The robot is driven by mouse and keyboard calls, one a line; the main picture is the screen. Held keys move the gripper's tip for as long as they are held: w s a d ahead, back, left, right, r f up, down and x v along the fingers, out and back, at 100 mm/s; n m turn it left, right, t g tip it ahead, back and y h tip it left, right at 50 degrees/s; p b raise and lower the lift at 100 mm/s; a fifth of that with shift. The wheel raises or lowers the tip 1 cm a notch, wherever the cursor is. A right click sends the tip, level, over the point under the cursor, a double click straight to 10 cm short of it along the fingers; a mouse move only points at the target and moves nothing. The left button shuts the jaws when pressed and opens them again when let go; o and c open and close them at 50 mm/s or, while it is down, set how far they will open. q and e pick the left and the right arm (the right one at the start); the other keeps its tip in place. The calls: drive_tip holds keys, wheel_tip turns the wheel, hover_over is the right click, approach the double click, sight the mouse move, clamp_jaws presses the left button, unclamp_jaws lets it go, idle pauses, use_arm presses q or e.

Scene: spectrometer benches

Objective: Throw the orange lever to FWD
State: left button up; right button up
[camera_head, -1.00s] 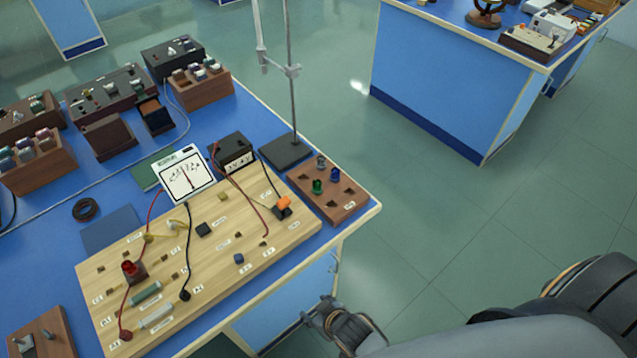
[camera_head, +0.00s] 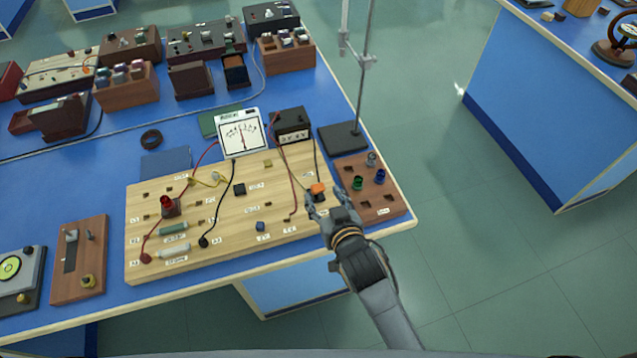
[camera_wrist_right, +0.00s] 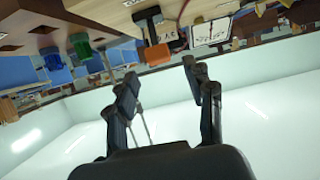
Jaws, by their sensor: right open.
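The orange lever (camera_head: 318,188) sits on a dark base near the right end of the wooden circuit board (camera_head: 290,232). In the right wrist view the orange lever (camera_wrist_right: 158,55) shows beyond the fingers, a little left of the gap between them. My right gripper (camera_head: 326,204) is just in front of the lever in the head view, its fingers apart and empty. In the wrist view the open right gripper (camera_wrist_right: 165,85) has nothing between its fingers. I cannot tell whether a finger touches the lever. My left gripper is out of view. The FWD marking is too small to read.
A brown tray (camera_head: 393,205) with green and blue knobs lies right of the lever. A stand with a metal rod (camera_head: 362,80), a black battery box (camera_head: 291,124) and a white meter (camera_head: 240,134) stand behind. Red and black wires cross the board.

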sight(318, 187)
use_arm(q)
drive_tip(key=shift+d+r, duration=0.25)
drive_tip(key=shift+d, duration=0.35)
use_arm(e)
drive_tip(key=shift+x, duration=2.8)
